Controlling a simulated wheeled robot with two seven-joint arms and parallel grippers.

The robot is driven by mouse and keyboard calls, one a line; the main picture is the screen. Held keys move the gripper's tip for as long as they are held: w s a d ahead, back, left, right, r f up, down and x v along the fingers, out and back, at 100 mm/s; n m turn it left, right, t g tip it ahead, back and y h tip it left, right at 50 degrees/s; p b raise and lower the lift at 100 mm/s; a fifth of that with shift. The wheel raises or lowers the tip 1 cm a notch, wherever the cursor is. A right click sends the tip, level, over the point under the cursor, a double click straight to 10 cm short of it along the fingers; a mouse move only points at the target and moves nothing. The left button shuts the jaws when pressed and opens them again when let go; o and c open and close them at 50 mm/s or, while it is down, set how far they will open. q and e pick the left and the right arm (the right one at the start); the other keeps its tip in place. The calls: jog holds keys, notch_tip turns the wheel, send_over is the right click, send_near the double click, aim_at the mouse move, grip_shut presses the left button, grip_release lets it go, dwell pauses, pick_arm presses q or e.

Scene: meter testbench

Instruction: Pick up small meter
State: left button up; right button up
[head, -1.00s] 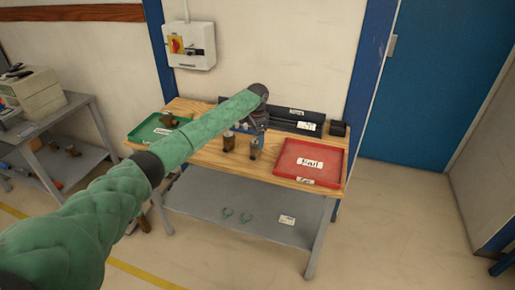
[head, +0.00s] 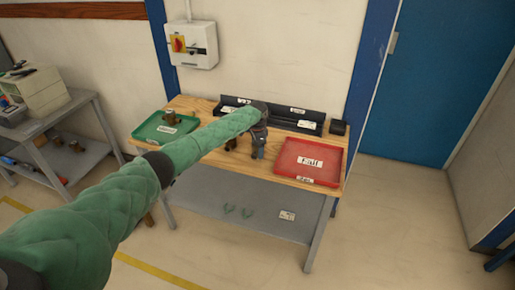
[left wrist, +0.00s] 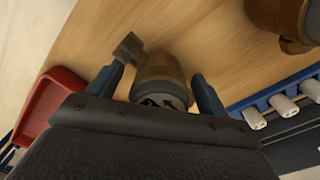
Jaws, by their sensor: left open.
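My left gripper (head: 258,152) is open and low over the wooden bench top, pointing down. In the left wrist view the open gripper (left wrist: 157,88) has its fingers on either side of a small brown meter (left wrist: 160,75) with a grey end, standing on the wood. Part of this meter is hidden behind the gripper body. A second brown meter (left wrist: 278,18) stands to the upper right there, outside the fingers; it shows in the head view (head: 231,144), just left of my gripper. My right gripper is out of view.
A red tray (head: 327,180) labelled Fail lies to the right, and a green tray (head: 150,136) holding a brown meter lies to the left. A black test rack (head: 282,112) runs along the bench's back. Clear wood (head: 212,161) lies in front.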

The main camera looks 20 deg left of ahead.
pick_arm(q)
jog(key=c, duration=1.4)
jog(key=shift+c, duration=0.2)
jog(key=shift+r, duration=0.15)
